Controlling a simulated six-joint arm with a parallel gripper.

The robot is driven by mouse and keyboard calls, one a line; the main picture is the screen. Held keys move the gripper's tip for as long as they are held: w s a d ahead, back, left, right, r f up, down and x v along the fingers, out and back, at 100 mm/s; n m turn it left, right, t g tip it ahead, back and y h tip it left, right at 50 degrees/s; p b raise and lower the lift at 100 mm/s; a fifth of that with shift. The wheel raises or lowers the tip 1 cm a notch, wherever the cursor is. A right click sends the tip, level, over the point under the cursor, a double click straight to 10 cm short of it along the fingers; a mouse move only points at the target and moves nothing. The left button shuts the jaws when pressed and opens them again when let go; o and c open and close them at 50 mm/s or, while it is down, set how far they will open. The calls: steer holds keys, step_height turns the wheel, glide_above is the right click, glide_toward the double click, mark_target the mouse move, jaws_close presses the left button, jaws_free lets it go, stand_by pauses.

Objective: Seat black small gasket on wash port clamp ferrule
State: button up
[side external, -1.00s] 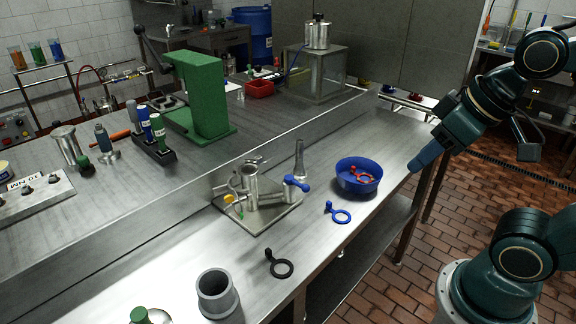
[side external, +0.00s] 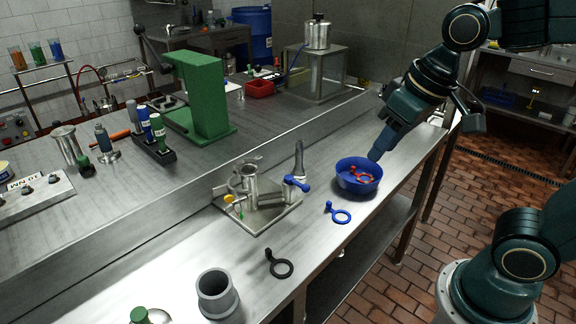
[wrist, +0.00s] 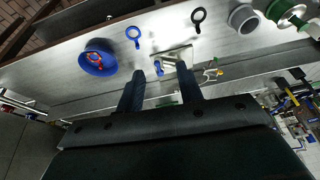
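The black small gasket (side external: 280,266), a ring with a tab handle, lies flat on the steel bench near its front edge. It also shows at the top of the wrist view (wrist: 198,17). The steel valve assembly (side external: 262,203) stands on a plate behind it, with upright metal ports and a blue-handled lever; I cannot tell which part is the wash port clamp ferrule. My gripper (side external: 375,156) is above and just behind the blue bowl, away from the gasket. In the wrist view its two fingers (wrist: 160,82) are apart with nothing between them.
A blue ring gasket (side external: 339,214) lies between the black one and the blue bowl (side external: 373,186), which holds red rings. A grey cup (side external: 216,296) stands left of the black gasket. Bare bench surrounds the black gasket.

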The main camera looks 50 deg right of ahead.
steer(key=w+a+f+g, duration=0.2)
steer(key=w+a+f, duration=0.35)
steer(key=w, duration=0.45)
steer(key=g, duration=0.2)
glide_above(269, 250)
step_height(269, 250, down, 7)
steer(key=shift+m, duration=0.4)
steer(key=shift+d+f, duration=0.1)
steer(key=shift+f, duration=4.2)
steer(key=shift+f, duration=2.6)
jaws_close()
